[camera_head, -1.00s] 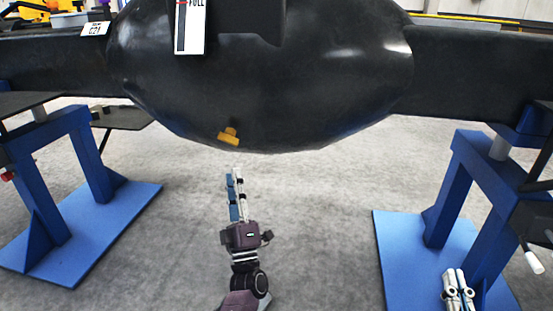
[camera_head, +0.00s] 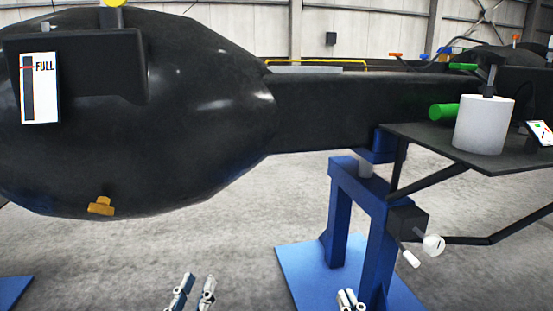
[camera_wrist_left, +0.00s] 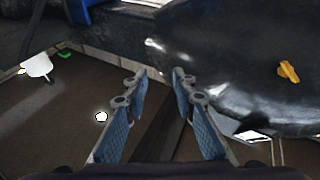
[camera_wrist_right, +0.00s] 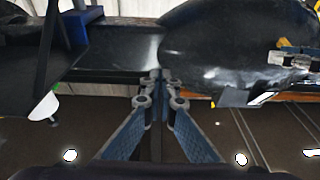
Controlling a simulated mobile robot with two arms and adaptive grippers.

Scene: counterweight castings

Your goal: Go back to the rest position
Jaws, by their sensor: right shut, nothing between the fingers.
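My left gripper (camera_head: 193,290) is at the bottom of the head view, left of centre, with its fingers apart and nothing between them. The left wrist view shows the same gap between its fingertips (camera_wrist_left: 160,75). My right gripper (camera_head: 349,298) is at the bottom edge, in front of the blue stand. Its fingertips (camera_wrist_right: 159,78) meet in the right wrist view, with nothing between them. Both grippers are clear of the big black casting (camera_head: 190,110). A yellow plug (camera_head: 101,207) sits on the casting's underside.
A blue stand (camera_head: 340,215) holds up the casting's right arm. A dark shelf (camera_head: 455,150) with a white cylinder (camera_head: 483,125) juts in at right, above a white knob (camera_head: 433,245). A FULL gauge (camera_head: 40,90) is on the casting. Grey floor is open below it.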

